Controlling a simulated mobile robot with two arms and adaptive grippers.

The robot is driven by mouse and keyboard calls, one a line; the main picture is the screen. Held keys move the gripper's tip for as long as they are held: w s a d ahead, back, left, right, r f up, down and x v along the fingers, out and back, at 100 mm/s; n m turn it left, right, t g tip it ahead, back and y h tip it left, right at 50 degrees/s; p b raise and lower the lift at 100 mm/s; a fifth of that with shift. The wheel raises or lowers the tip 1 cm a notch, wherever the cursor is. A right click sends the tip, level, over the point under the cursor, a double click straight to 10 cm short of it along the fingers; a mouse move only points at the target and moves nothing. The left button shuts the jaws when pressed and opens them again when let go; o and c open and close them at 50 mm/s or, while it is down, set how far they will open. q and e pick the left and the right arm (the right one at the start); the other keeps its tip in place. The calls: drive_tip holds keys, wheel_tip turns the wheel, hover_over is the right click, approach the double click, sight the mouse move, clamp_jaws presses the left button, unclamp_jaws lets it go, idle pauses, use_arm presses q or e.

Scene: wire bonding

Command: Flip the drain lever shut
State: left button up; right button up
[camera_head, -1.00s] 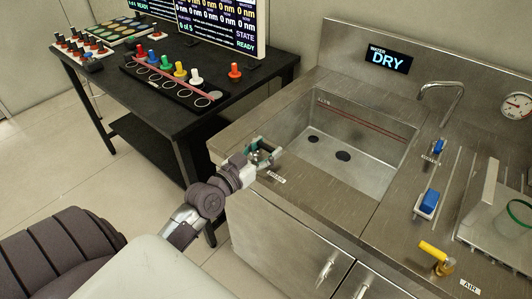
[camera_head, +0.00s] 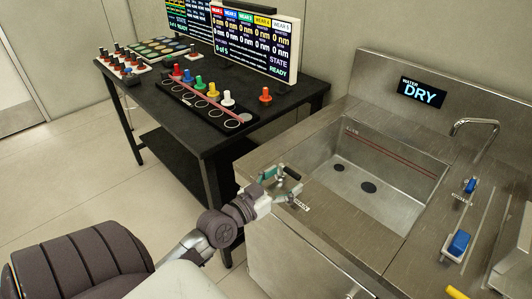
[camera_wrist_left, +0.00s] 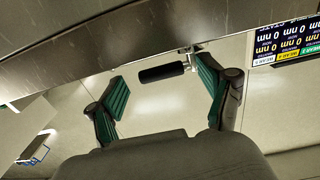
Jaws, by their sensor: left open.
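The drain lever has a black cylindrical handle (camera_wrist_left: 162,73) on a metal stem, and it sticks out from the steel counter edge in the left wrist view. My left gripper (camera_head: 280,182) is open at the left front edge of the sink counter, beside a small label (camera_head: 301,205). In the wrist view its green-padded fingers stand on either side of the handle, with visible gaps. The lever is hard to make out behind the fingers in the head view. My right gripper is not in view.
The steel sink basin (camera_head: 399,210) has dark drain holes and a display reading DRY (camera_head: 421,93) behind it. A blue handle (camera_head: 459,243) and a faucet (camera_head: 475,125) stand right. A black table (camera_head: 207,142) with coloured pegs and screens stands left. Floor is clear in front.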

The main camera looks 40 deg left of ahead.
use_arm(q)
drive_tip(key=s, duration=0.9)
drive_tip(key=shift+a, duration=0.45)
drive_tip(key=shift+s, duration=0.1)
drive_tip(key=s+f+g+y+p, duration=0.1)
drive_tip(key=s+f+g, duration=0.2)
drive_tip(key=f, duration=0.9)
drive_tip(key=s+a+f+n+g, duration=0.1)
drive_tip(key=s+f+g, duration=0.2)
drive_tip(key=f, duration=0.8)
drive_tip(key=s+f+g+y+p, duration=0.1)
drive_tip(key=s+f+g, duration=0.15)
drive_tip(key=f, duration=0.95)
drive_tip(key=s+d+f+m+g, duration=0.1)
drive_tip(key=s+d+f+g, duration=0.3)
drive_tip(key=s+f, duration=0.5)
drive_tip(key=s+d+f+m+g, duration=0.1)
drive_tip(key=s+d+f+g, duration=0.3)
drive_tip(key=s, duration=0.9)
drive_tip(key=d+f+p, duration=0.1)
drive_tip(key=d+f, duration=0.2)
drive_tip(key=f, duration=0.2)
drive_tip(key=shift+s+d, duration=0.15)
drive_tip(key=shift+s, duration=0.15)
drive_tip(key=shift+f+g, duration=0.1)
drive_tip(key=shift+g, duration=0.15)
